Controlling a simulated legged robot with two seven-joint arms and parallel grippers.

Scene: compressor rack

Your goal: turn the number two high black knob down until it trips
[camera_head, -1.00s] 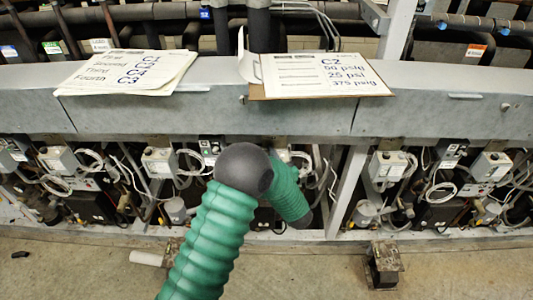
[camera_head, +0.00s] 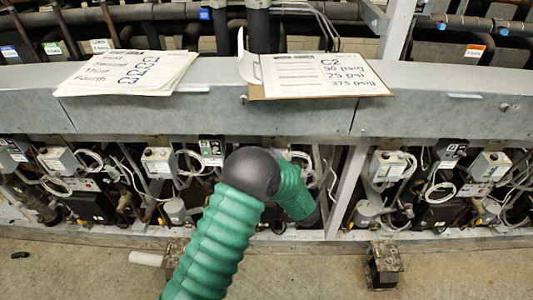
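My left arm, in a ribbed green sleeve with a dark round elbow, comes up from the bottom and bends toward the rack. The dark end at my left gripper (camera_head: 312,218) is low at the rack's lower opening, right of the elbow. Its fingers cannot be made out. My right gripper is not in view. Grey control boxes (camera_head: 160,161) with wires sit in a row under the grey beam. I cannot make out which one carries the number two high black knob. The elbow and sleeve hide part of the row near the middle.
A clipboard (camera_head: 318,77) marked C2 and a stack of papers (camera_head: 125,73) lie on the grey beam (camera_head: 300,121). A slanted metal post (camera_head: 346,190) stands right of my arm. A small block-like stand (camera_head: 382,265) is on the floor.

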